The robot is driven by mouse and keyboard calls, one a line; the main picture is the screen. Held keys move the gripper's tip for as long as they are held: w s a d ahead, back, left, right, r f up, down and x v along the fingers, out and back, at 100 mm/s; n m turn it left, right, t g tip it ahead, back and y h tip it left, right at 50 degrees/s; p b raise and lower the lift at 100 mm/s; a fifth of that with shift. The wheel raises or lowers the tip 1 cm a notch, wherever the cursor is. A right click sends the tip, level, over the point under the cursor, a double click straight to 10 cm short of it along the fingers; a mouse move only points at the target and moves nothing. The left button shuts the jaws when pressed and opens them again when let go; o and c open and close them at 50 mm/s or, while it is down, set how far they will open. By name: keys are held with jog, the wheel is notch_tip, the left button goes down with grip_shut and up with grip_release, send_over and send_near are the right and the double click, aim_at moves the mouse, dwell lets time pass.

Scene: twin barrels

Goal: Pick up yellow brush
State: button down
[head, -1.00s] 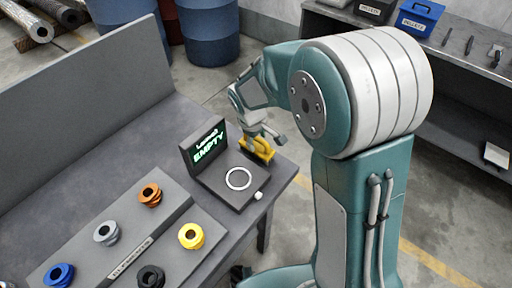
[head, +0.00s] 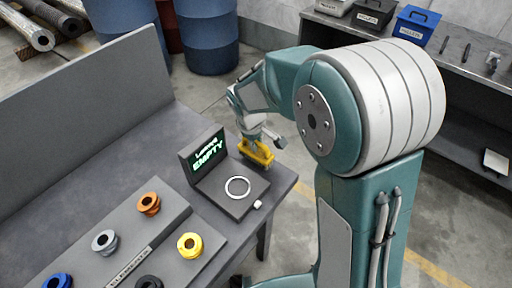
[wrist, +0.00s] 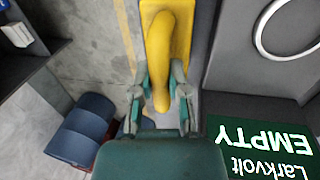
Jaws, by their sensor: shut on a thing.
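The yellow brush (head: 258,157) is at the far right corner of the grey table (head: 130,150), beside the black device with the ring. It also shows in the wrist view (wrist: 168,35), with its curved handle running toward me. My gripper (head: 257,142) is above the brush. In the wrist view its two fingers (wrist: 160,88) are on either side of the handle, shut on it. The fingers and arm hide part of the handle. I cannot tell whether the brush still touches the table.
The device's screen (head: 207,153) reads EMPTY, close left of my gripper. Several coloured threaded pieces stand on a tray (head: 160,225) in front. An upright panel (head: 80,100) edges the table. Blue barrels (head: 208,35) stand behind; a shelf with bins (head: 414,24) is at right.

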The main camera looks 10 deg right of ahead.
jog(key=s+a+r, duration=0.1)
jog(key=s+r, duration=1)
jog(key=s, duration=0.3)
jog(key=shift+s, duration=0.1)
